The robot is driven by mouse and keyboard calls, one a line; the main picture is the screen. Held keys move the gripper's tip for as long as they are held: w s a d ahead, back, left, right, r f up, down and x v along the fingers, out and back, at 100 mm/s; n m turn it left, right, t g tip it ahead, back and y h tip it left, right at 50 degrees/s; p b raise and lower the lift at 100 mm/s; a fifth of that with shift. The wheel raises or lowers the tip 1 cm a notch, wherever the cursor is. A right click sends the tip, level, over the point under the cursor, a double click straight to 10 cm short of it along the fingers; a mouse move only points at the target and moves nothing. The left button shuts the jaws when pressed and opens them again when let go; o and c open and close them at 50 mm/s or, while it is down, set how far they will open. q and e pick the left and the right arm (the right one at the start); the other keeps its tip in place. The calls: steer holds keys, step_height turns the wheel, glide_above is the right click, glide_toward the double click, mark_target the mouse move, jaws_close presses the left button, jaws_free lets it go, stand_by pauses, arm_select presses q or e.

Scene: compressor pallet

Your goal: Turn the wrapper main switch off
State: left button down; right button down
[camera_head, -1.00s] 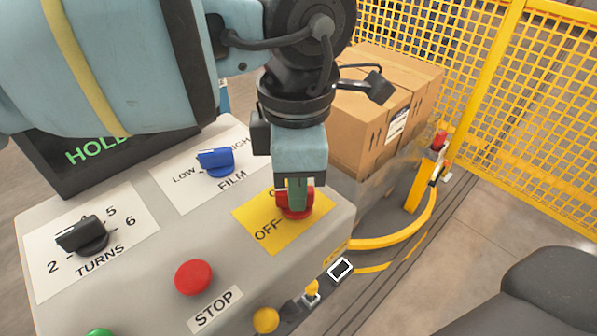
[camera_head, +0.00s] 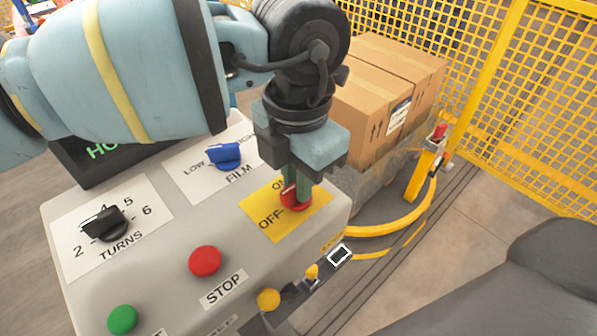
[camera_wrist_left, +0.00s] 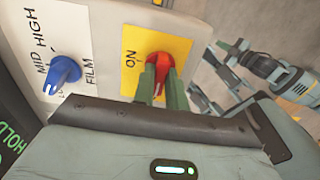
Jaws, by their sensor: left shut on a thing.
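The red main switch (camera_head: 296,203) sits on a yellow plate marked ON and OFF (camera_head: 262,222), at the right end of the grey control panel. My left gripper (camera_head: 297,190) comes down from above, with its green fingers shut on the switch's red handle. In the left wrist view the red switch (camera_wrist_left: 160,60) shows between the fingertips (camera_wrist_left: 160,76), next to the ON label. The fingers partly hide the handle. In the head view the handle looks turned at a slant, and its exact pointing is hard to tell.
The panel also carries a blue FILM knob (camera_head: 224,156), a black TURNS knob (camera_head: 104,223), a red STOP button (camera_head: 205,261) and a green button (camera_head: 122,319). Cardboard boxes (camera_head: 385,95) stand behind, near a yellow mesh fence (camera_head: 470,60).

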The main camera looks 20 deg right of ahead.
arm_select(q)
steer(key=shift+r, duration=0.1)
stand_by(0.4)
steer(key=c, duration=1.4)
jaws_free()
steer(key=shift+c, duration=0.2)
step_height(320, 180, up, 8)
steer(key=shift+f, duration=0.15)
